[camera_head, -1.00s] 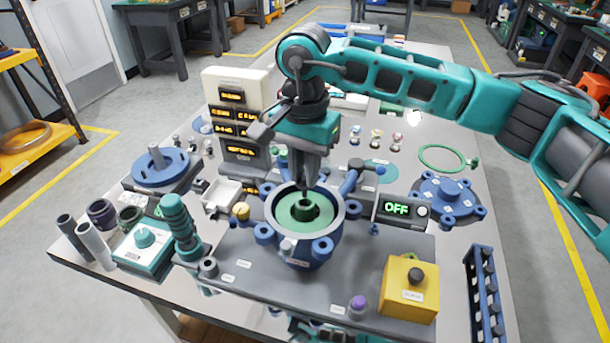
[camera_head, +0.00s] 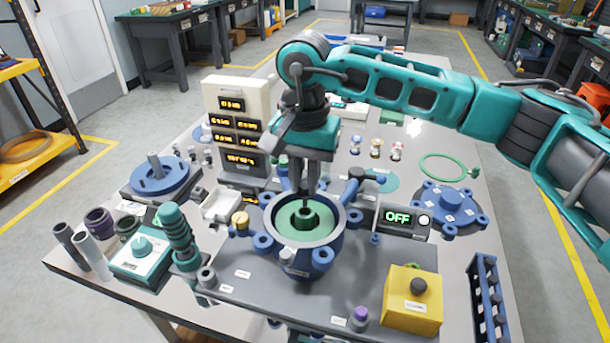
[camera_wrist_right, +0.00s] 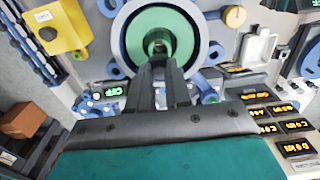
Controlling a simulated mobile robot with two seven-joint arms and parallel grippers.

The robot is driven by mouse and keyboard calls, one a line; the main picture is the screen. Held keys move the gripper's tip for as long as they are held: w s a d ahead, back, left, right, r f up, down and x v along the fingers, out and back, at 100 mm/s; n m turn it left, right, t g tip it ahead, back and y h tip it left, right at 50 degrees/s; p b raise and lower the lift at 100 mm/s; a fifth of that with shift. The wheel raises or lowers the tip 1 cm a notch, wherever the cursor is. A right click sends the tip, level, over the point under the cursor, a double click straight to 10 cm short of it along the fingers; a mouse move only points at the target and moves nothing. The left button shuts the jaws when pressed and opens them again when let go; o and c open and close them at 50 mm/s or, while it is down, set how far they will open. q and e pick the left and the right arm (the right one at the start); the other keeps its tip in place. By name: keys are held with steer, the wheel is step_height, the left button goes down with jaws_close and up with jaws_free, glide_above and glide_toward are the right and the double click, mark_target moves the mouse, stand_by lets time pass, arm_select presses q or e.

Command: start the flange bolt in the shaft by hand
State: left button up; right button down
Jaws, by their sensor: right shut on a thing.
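The blue round housing (camera_head: 265,240) with a pale rim stands on the grey plate. Inside it is a green disc (camera_head: 285,226), with the darker green hollow shaft end (camera_head: 304,217) at its centre. My right gripper (camera_head: 311,196) points down over the shaft from behind. It is shut on the flange bolt, which is mostly hidden between the fingertips. In the right wrist view the fingers (camera_wrist_right: 158,62) reach to the shaft opening (camera_wrist_right: 158,43). I cannot tell whether the bolt touches the thread. My left gripper is not in view.
A display reading OFF (camera_head: 398,217) and a yellow box (camera_head: 412,303) stand right of the housing. A white tray (camera_head: 220,206), a teal pump-like cylinder (camera_head: 177,235) and a blue flange (camera_head: 160,177) are at left.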

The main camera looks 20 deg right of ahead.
steer(key=shift+f+b, duration=0.6)
steer(key=shift+f, duration=0.25)
steer(key=shift+f+b, duration=1)
stand_by(0.6)
steer(key=shift+r, duration=0.1)
steer(key=m, duration=0.4)
steer(key=shift+m, duration=2)
